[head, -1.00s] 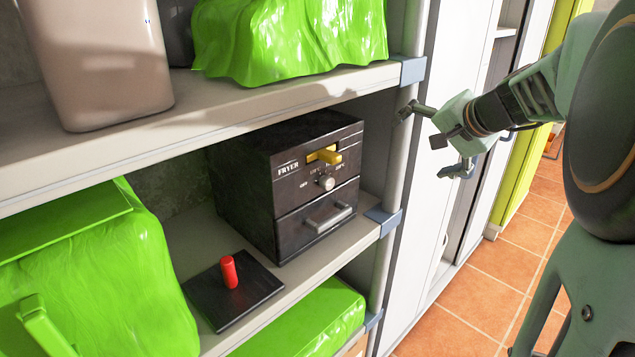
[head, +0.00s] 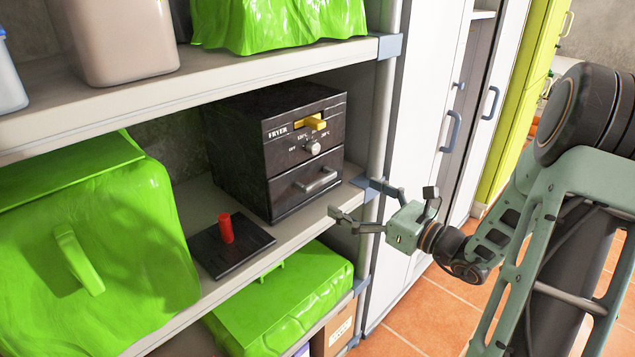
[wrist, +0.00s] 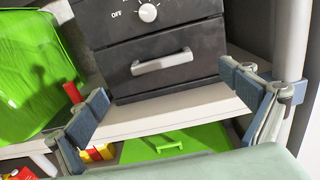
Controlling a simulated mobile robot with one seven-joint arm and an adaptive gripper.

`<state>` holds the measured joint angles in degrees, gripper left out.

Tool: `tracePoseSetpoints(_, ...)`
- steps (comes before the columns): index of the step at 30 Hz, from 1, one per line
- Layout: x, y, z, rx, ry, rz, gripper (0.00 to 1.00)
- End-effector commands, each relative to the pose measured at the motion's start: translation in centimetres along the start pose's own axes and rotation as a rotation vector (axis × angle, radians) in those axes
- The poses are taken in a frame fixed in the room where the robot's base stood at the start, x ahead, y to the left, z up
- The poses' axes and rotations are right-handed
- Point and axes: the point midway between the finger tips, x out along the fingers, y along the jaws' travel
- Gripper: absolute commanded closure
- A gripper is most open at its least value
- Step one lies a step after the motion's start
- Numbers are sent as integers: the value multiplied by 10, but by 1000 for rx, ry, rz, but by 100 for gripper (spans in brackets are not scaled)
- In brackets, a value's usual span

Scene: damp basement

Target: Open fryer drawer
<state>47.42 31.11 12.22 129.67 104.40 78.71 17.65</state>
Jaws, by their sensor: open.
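The black fryer (head: 270,148) stands on the middle shelf, with a yellow lever and a round knob on its upper front. Its drawer (head: 306,184) is the lower front panel with a grey bar handle (head: 316,180), and it looks shut. In the wrist view the drawer handle (wrist: 162,62) shows ahead, above and between the fingers. My gripper (head: 356,204) is open and empty, in front of the shelf edge, below and to the right of the handle. Its two fingers also show in the wrist view (wrist: 168,98), wide apart and clear of the handle.
A black plate with a red peg (head: 226,229) lies left of the fryer. Green covered bundles (head: 100,230) fill the left and the shelf below (head: 280,290). The shelf's grey post (head: 383,120) stands right of the fryer. White cabinet doors (head: 425,110) are beyond it.

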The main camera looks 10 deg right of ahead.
Motion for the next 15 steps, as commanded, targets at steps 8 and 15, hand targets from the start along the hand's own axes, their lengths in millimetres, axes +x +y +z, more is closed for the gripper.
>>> tracePoseSetpoints(8,49,2,0,-2,0,6,3)
tracePoseSetpoints(15,88,1,0,-3,1,4,3)
